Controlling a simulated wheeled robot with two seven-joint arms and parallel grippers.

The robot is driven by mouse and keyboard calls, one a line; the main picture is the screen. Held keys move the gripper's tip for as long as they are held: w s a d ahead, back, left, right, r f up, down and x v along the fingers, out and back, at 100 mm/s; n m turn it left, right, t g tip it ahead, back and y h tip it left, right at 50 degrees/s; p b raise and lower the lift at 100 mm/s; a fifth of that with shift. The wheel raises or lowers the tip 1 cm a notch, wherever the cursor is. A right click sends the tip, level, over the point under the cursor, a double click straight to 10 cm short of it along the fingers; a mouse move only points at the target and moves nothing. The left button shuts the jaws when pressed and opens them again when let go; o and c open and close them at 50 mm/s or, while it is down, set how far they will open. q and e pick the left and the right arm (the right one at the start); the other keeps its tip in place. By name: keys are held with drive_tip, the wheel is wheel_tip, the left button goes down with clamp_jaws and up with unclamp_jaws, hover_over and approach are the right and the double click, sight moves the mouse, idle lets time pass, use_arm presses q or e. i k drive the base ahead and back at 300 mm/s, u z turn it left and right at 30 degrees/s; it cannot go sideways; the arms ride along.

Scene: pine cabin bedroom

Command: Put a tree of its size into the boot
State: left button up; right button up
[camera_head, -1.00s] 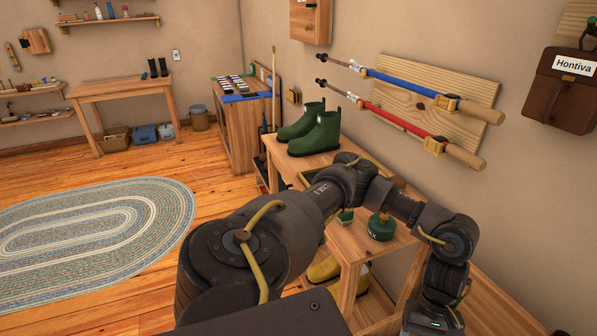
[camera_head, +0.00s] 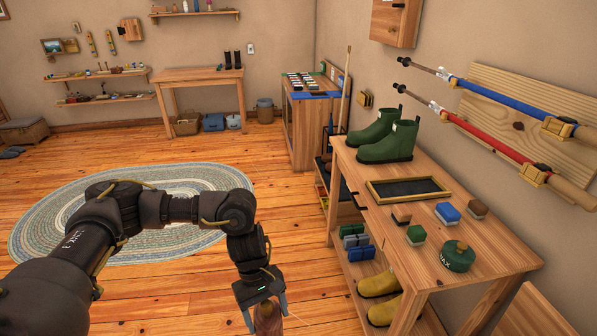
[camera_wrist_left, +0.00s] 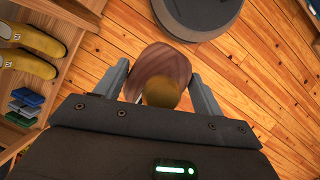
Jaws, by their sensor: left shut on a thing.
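My left gripper (camera_head: 266,312) hangs over the floor, left of the shoe bench. It is shut on a brown wooden shoe tree (camera_head: 268,320), partly cut off by the picture's lower edge. In the left wrist view the shoe tree (camera_wrist_left: 163,70), with a rounded yellowish end, sits between the fingers (camera_wrist_left: 160,85). A pair of green boots (camera_head: 388,142) stands upright on the bench top, well beyond the gripper. My right gripper is not in view.
The bench top (camera_head: 385,190) also holds a dark tray (camera_head: 408,189), several brushes (camera_head: 447,213) and a green tin (camera_head: 457,256). Trekking poles (camera_head: 500,140) hang on the wall above. The floor around the oval rug (camera_head: 60,215) is open.

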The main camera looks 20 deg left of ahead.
sight(382, 127)
drive_tip(key=u, duration=1.3)
drive_tip(key=i, duration=4.6)
drive_tip(key=z, duration=4.55)
